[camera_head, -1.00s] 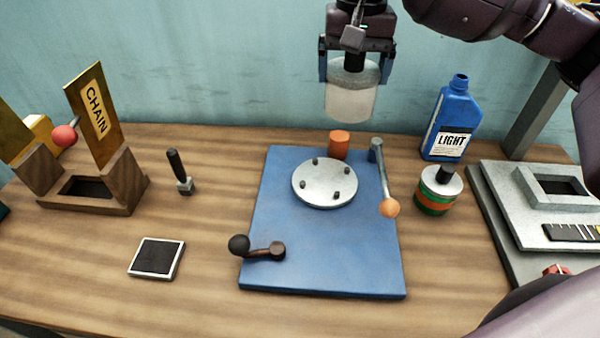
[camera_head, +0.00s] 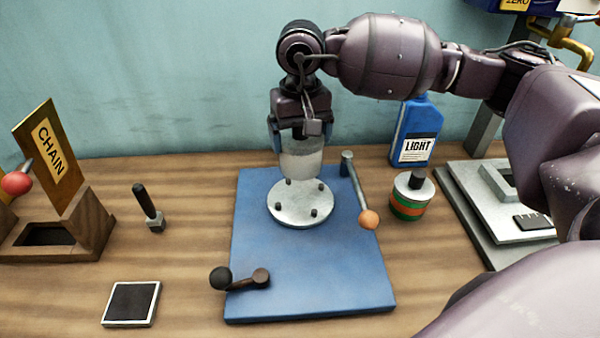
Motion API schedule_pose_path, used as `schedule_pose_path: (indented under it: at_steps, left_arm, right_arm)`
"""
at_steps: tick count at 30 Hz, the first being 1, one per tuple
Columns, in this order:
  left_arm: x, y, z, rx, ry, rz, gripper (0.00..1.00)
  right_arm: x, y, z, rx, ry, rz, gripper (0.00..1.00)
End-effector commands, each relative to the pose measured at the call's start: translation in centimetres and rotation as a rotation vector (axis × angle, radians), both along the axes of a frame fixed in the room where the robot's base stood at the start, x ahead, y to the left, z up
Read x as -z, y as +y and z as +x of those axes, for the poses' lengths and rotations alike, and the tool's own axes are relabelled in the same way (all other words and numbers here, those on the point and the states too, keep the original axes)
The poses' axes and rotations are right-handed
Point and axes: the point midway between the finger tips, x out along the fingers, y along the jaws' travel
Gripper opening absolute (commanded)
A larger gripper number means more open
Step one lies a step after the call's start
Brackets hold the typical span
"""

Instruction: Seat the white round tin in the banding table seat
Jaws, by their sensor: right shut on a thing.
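My right gripper (camera_head: 301,140) is shut on the white round tin (camera_head: 301,164) and holds it upright from above. The tin is at the far side of the banding table seat, a round grey disc (camera_head: 300,213) with several dark pegs on a blue base plate (camera_head: 300,268). The tin's lower edge overlaps the disc's far part in the picture; I cannot tell whether it touches. The orange post behind the disc is hidden. My left gripper is not in view.
A lever with an orange knob (camera_head: 369,219) stands right of the disc, and a black-knobbed crank (camera_head: 221,278) at front left. A striped tin (camera_head: 407,203) and a blue LIGHT bottle (camera_head: 415,135) stand to the right. A dark pad (camera_head: 131,303) lies front left.

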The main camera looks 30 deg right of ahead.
Motion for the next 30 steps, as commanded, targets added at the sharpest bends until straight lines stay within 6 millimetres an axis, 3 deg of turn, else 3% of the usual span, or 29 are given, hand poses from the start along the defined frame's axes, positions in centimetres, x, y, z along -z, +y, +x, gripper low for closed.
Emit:
schedule_pose_path:
  at_steps: [3,7,14,24,30]
  left_arm:
    - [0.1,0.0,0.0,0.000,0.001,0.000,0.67]
    - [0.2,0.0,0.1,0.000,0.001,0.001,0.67]
    - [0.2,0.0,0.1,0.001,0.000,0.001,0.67]
    - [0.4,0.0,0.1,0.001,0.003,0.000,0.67]
    - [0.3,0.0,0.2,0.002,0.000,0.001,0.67]
  right_arm:
    - [2.5,0.0,0.0,0.001,0.003,0.001,0.50]
    - [4.2,0.0,0.0,0.002,0.001,0.001,0.50]
    - [5.3,0.0,0.1,0.001,-0.001,0.002,0.50]
    - [9.2,0.0,0.0,0.001,-0.001,0.001,0.50]
    - [9.2,0.0,0.0,0.001,-0.002,0.001,0.50]
